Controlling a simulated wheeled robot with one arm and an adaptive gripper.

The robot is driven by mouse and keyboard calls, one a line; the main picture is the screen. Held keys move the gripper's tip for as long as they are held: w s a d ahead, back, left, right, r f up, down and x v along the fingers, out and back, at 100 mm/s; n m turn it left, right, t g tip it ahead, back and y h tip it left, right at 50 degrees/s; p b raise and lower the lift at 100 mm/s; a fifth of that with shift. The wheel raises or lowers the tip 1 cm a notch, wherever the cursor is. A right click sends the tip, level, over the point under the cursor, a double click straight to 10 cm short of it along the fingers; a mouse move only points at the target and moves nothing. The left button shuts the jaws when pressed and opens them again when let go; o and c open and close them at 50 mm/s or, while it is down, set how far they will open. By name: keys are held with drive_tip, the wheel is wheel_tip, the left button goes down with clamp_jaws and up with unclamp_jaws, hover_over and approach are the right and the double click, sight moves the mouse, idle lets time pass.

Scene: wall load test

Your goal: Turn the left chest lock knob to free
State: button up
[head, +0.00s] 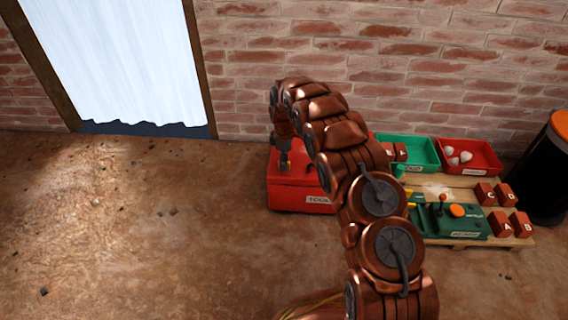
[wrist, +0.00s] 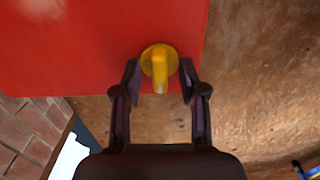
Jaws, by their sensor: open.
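The red chest (head: 302,198) stands on the floor by the brick wall, with a white label on its front that is partly covered by my arm. In the wrist view the chest's red face (wrist: 90,50) fills the upper left. A yellow lock knob (wrist: 159,64) sits near that face's edge, with a round base and a raised grip pointing down in the picture. My gripper (wrist: 160,84) is open, with one finger on each side of the knob's grip and small gaps visible. In the head view my gripper (head: 284,160) is over the chest's left part, and the knob cannot be made out there.
Right of the chest are a green bin (head: 422,150), a red bin (head: 482,172) with pale objects, and a wooden pallet (head: 455,190) with a green control box (head: 470,226) and several lettered red blocks. A black barrel (head: 545,180) stands far right.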

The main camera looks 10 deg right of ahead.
drive_tip(key=shift+c, duration=0.2)
clamp_jaws()
